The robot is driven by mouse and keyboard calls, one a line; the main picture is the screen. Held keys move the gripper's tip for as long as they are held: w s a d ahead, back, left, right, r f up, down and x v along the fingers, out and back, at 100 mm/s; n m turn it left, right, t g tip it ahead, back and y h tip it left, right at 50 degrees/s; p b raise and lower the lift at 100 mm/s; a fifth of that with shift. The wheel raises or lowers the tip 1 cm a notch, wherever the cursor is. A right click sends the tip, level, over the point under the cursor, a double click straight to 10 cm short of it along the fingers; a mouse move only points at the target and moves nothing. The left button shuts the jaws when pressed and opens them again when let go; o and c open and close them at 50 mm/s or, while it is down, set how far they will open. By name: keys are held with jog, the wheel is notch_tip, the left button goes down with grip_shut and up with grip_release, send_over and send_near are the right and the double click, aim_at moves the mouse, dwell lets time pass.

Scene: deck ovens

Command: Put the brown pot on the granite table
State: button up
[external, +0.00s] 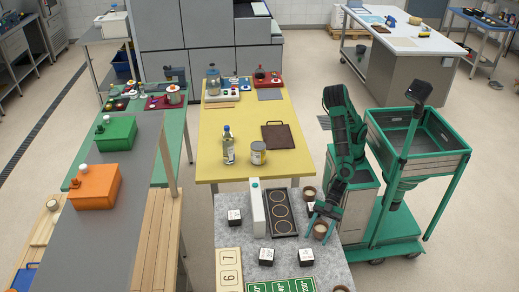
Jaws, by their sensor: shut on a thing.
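The granite table (290,243) is the speckled grey top at the bottom centre of the external view. My gripper (320,221) is over its right side, pointing down, with its fingers at a small brown pot (320,232). It appears shut on this pot's rim. Whether the pot touches the tabletop is hard to tell. A similar brown pot (309,191) stands behind near the table's back right corner, and another (340,289) is cut off at the bottom edge.
A black three-ring hob (282,213), a white upright box (258,208) and several black-and-white cubes (267,256) stand on the granite table. Green number cards (283,287) lie in front. A yellow table (213,150) with a bottle (228,146) and a can (257,153) adjoins behind.

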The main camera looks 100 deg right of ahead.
aim_at(324, 222)
jog(key=shift+f, duration=0.75)
jog(key=shift+f, duration=0.15)
jog(key=o, duration=1.2)
jog(key=shift+s+d+r, duration=0.15)
jog(key=shift+r, duration=0.1)
jog(key=v, duration=1.1)
jog(key=shift+s+d, duration=0.15)
jog(key=shift+d, duration=0.1)
